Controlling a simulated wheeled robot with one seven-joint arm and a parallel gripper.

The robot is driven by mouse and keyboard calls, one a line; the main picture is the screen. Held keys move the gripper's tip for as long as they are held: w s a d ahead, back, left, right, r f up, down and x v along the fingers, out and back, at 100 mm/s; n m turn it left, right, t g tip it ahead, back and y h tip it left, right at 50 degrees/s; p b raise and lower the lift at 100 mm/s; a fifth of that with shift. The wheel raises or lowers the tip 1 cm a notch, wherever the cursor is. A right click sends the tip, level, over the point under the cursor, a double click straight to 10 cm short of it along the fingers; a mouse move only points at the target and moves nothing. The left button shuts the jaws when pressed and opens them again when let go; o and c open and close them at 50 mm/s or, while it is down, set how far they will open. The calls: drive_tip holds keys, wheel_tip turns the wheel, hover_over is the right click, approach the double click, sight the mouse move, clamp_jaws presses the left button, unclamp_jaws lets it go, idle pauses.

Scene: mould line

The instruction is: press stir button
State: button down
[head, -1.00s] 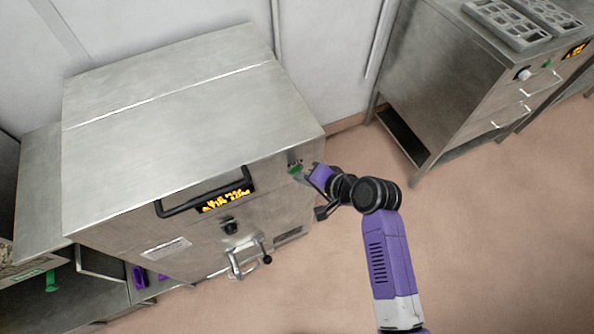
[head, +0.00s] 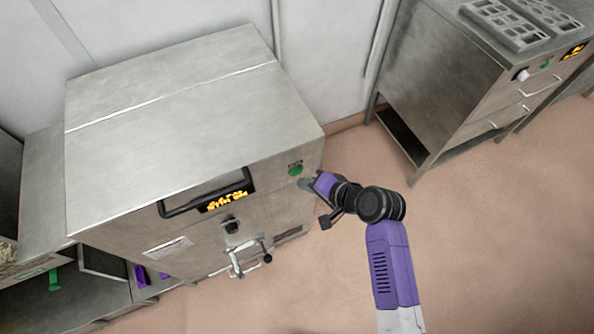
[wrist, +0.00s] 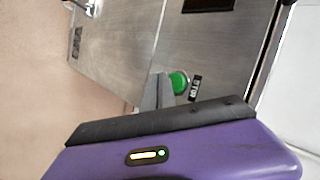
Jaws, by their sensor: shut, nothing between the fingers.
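The green stir button (head: 295,170) sits at the right end of the front face of a large steel machine (head: 180,120). In the wrist view the green button (wrist: 178,82) is beside the fingertips, with a small dark label (wrist: 195,88) next to it. My gripper (head: 304,184) is shut and empty, just below and right of the button in the head view. In the wrist view my gripper (wrist: 158,88) partly overlaps the button's edge. The button shows clear of the fingers in the head view; I cannot tell whether they touch the panel.
The machine's front also has a black lid handle (head: 205,193), an amber display (head: 227,200), a black knob (head: 231,226) and a metal valve lever (head: 250,258). A steel cabinet with moulds (head: 505,30) stands at the right. The floor between is clear.

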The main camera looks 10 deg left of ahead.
drive_tip(key=shift+s+d+p, duration=0.5)
drive_tip(key=shift+s+d, duration=0.15)
drive_tip(key=shift+s, duration=0.3)
drive_tip(key=shift+s+d+p, duration=0.45)
drive_tip(key=shift+s+d, duration=0.2)
drive_tip(key=shift+s, duration=0.3)
drive_tip(key=w+d+r+t, duration=0.3)
drive_tip(key=w+r, duration=0.1)
drive_tip(key=w, duration=0.1)
drive_tip(key=s+d+r+t+h, duration=0.4)
drive_tip(key=d, duration=0.3)
drive_tip(key=s+d+r+n+h+b, duration=0.1)
drive_tip(key=s+d+r, duration=0.2)
drive_tip(key=s, duration=0.7)
drive_tip(key=s+d+r+n+t+h+b, duration=0.1)
drive_tip(key=s+d+r, duration=0.3)
drive_tip(key=s, duration=0.6)
drive_tip(key=s+d+r+n+t+h+b, duration=0.1)
drive_tip(key=s+d+r, duration=0.3)
drive_tip(key=s, duration=0.7)
drive_tip(key=shift+r+n+h, duration=0.3)
drive_tip(key=shift+n+h, duration=0.3)
